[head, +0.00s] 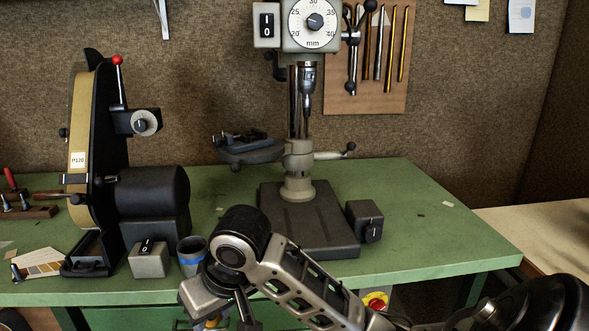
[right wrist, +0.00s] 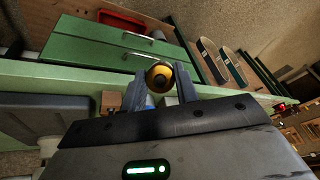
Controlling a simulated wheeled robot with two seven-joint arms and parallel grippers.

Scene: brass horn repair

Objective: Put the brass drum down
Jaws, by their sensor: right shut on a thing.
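The brass drum (right wrist: 160,77) shows in the right wrist view as a round, golden end with a dark centre, between the two fingers of my right gripper (right wrist: 160,88). The gripper is shut on it. In the head view my right gripper (head: 222,318) hangs at the bottom, by the front edge of the green bench (head: 400,215). Only a small yellowish bit shows there, so the drum is mostly hidden. My left gripper is in neither view.
A belt sander (head: 95,150) stands at the left. The bench's right part is mostly clear.

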